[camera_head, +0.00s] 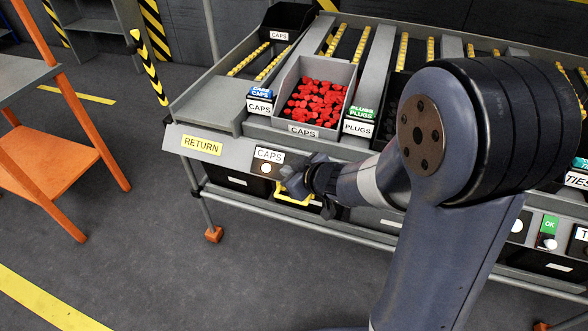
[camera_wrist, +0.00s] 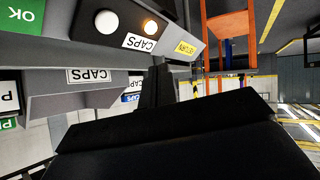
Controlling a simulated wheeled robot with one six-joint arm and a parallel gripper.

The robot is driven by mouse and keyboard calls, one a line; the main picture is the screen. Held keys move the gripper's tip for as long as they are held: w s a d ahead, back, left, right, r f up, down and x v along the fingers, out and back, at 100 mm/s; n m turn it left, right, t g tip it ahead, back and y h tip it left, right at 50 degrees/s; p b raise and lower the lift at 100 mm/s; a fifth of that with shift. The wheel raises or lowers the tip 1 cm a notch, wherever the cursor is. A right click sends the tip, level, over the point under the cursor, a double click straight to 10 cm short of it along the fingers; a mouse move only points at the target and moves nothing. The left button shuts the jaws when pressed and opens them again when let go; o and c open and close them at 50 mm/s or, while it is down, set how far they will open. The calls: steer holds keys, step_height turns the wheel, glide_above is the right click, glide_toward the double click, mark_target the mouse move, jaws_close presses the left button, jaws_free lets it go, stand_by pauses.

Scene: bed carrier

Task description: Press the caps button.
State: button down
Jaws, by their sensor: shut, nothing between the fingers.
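The caps button is a round white button (camera_wrist: 107,22) beside a lit orange lamp (camera_wrist: 150,26) and a CAPS label (camera_wrist: 139,42) in the upside-down wrist view. In the head view the CAPS label (camera_head: 268,155) and lit lamp (camera_head: 266,168) show on the rack's front rail, with the button just right of the lamp, largely covered by my gripper. My gripper (camera_head: 290,181) is shut and empty, its tip close in front of the panel. Its dark fingers (camera_wrist: 158,85) also show in the wrist view, apart from the button in the picture. I cannot tell whether they touch the panel.
A grey bin of red caps (camera_head: 318,100) sits above the panel. A yellow RETURN label (camera_head: 202,144) is to the left. More buttons, including one under a green OK label (camera_head: 549,224), lie right. An orange-framed stand (camera_head: 60,150) is left; floor between is clear.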

steer(key=shift+f, duration=0.1)
steer(key=w+d+f+b, duration=0.2)
steer(key=w+f+b, duration=0.1)
steer(key=w+f, duration=0.3)
stand_by(0.5)
steer(key=shift+d+f, duration=0.1)
stand_by(1.8)
steer(key=shift+w+d+f, duration=0.1)
steer(key=shift+w+f, duration=0.1)
steer(key=shift+w, duration=0.05)
steer(key=shift+w+d+f, duration=0.1)
steer(key=shift+w+f, duration=0.15)
steer(key=shift+f, duration=0.1)
stand_by(0.7)
stand_by(0.3)
steer(key=shift+s+a+r+p, duration=0.2)
steer(key=shift+s+r+p, duration=0.15)
steer(key=shift+s+r, duration=0.25)
steer(key=shift+r, duration=0.1)
